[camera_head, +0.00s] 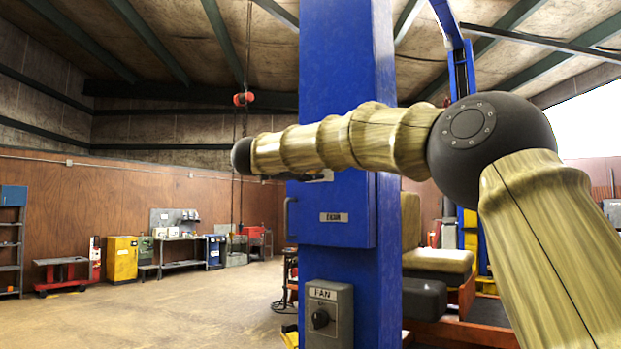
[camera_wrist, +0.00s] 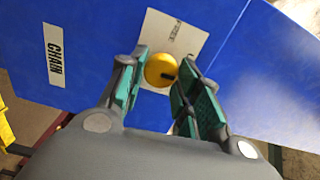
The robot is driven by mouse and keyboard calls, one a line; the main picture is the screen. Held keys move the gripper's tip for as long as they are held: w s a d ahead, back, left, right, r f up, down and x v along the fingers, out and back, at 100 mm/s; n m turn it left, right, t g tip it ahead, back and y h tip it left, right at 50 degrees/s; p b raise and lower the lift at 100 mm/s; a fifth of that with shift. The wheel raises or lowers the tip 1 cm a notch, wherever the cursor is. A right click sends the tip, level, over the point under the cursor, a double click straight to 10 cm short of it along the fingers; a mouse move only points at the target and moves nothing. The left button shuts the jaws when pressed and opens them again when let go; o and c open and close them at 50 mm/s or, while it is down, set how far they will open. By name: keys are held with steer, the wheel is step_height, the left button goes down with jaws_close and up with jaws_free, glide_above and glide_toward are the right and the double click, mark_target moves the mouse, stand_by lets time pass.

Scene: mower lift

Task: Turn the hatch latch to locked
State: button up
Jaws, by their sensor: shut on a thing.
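In the wrist view, a round yellow knob (camera_wrist: 160,68), likely the hatch latch, sits on a white plate (camera_wrist: 186,42) with small dark lettering I cannot read clearly. The plate is on a blue panel (camera_wrist: 100,35). My gripper (camera_wrist: 159,79) has its green-padded fingers on either side of the knob and is shut on it. A dark mark shows at the knob's lower right edge. In the head view, the blue box (camera_head: 335,225) on the post shows its labelled front. My arm crosses in front of its top there; the knob and gripper are hidden.
The blue post (camera_head: 345,60) stands close ahead, with a grey FAN switch box (camera_head: 329,312) below the blue box. A yellow cabinet (camera_head: 122,259) and benches line the far wall. The left floor is open.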

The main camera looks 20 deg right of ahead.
steer(key=shift+f+m+b, duration=0.1)
steer(key=shift+m+b, duration=0.2)
steer(key=shift+m, duration=0.2)
steer(key=o, duration=1)
steer(key=v, duration=1.2)
